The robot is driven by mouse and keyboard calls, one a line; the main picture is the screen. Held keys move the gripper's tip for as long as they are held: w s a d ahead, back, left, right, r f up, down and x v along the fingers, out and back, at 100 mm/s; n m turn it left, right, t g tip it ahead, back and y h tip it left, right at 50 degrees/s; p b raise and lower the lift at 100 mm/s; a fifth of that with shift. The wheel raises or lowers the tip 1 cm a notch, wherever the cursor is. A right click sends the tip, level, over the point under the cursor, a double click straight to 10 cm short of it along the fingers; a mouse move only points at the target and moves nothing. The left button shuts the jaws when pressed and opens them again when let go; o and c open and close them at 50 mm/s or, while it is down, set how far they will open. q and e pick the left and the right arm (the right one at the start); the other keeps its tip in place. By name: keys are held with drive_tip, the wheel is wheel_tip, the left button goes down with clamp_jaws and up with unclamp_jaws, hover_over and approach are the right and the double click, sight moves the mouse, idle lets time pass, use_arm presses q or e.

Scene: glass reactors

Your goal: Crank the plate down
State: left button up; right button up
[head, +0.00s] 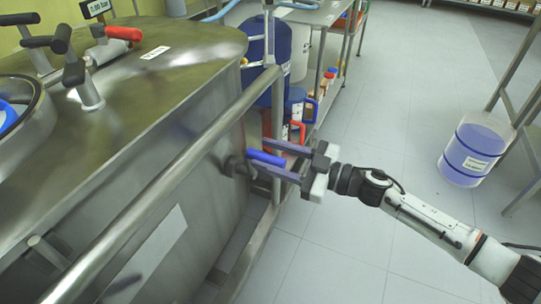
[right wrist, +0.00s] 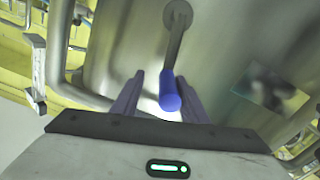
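A crank with a blue handle (head: 267,158) sticks out from the side of a steel tank (head: 200,135). In the right wrist view the blue handle (right wrist: 170,102) points toward the camera from a metal crank arm (right wrist: 175,50). My right gripper (head: 257,152) has its two fingers on either side of the blue handle. In the right wrist view the gripper (right wrist: 160,82) is open, with a clear gap on the left of the handle and the right finger close to it. I cannot make out which part is the plate. My left gripper is not in view.
A steel rail (head: 170,180) runs along the tank's side, near my right gripper. Behind it stand a blue drum (head: 262,50) and red and blue jugs (head: 298,108). A bucket of bluish liquid (head: 475,150) stands at right. The grey floor between is clear.

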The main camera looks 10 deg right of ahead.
drive_tip(key=shift+w+d+r, duration=0.1)
clamp_jaws()
